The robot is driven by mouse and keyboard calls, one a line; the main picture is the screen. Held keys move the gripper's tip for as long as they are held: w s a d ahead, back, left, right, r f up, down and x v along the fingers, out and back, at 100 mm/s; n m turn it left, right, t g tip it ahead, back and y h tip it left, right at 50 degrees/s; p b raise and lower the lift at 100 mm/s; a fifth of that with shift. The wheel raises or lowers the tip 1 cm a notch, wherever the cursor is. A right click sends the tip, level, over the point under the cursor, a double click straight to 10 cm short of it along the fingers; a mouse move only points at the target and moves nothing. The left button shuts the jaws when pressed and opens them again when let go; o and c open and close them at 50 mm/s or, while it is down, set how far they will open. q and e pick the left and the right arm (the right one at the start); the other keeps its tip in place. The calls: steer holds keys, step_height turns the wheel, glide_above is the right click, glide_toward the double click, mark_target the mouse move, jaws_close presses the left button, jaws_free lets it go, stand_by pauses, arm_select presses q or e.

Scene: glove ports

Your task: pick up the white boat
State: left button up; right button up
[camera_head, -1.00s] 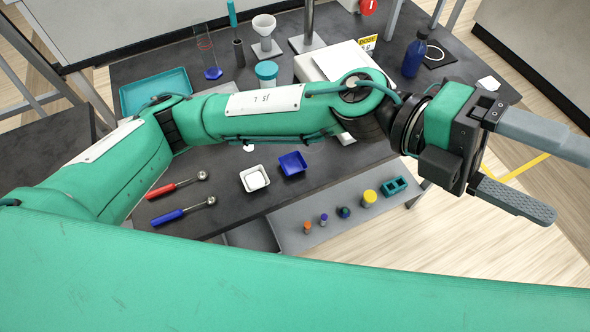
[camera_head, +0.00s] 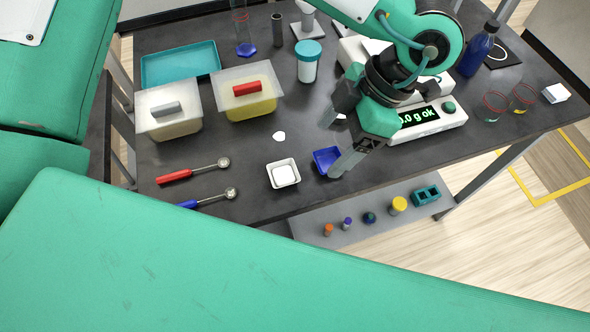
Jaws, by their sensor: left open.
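The white boat (camera_head: 271,181), a small square dish with a white lump in it, lies flat on the dark bench at the middle. A blue boat (camera_head: 325,160) sits just right of it, partly hidden by a finger of my left gripper. My left gripper (camera_head: 333,147) is open and empty, its two fingers spread apart, above and to the right of the white boat. One fingertip shows over the blue boat; I cannot tell whether it touches. My right gripper is not in view.
Two lidded tubs (camera_head: 170,124) (camera_head: 262,108) stand behind left. A scale (camera_head: 452,118) reading "0.0 g ok" stands right of the gripper. Red (camera_head: 176,176) and blue (camera_head: 188,204) handled scoops lie left. A lower shelf (camera_head: 375,225) holds small bottles.

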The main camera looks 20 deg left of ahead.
arm_select(q)
steer(key=w+a, duration=0.1)
steer(key=p, duration=0.1)
glide_toward(280, 176)
steer(key=shift+s+a+f+y, duration=0.15)
steer(key=shift+s+f+y, duration=0.25)
steer(key=shift+s, duration=0.05)
steer(key=shift+s+a+f, duration=0.1)
steer(key=shift+a+f, duration=0.1)
steer(key=shift+f, duration=0.3)
steer(key=p+x, duration=0.1)
steer(key=x, duration=0.2)
steer(key=shift+f+p, duration=0.3)
steer(key=shift+f, duration=0.1)
steer(key=shift+a+f, duration=0.2)
steer(key=shift+f, duration=0.2)
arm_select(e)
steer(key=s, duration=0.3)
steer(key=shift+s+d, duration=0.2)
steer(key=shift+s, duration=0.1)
arm_select(q)
steer(key=c, duration=1.1)
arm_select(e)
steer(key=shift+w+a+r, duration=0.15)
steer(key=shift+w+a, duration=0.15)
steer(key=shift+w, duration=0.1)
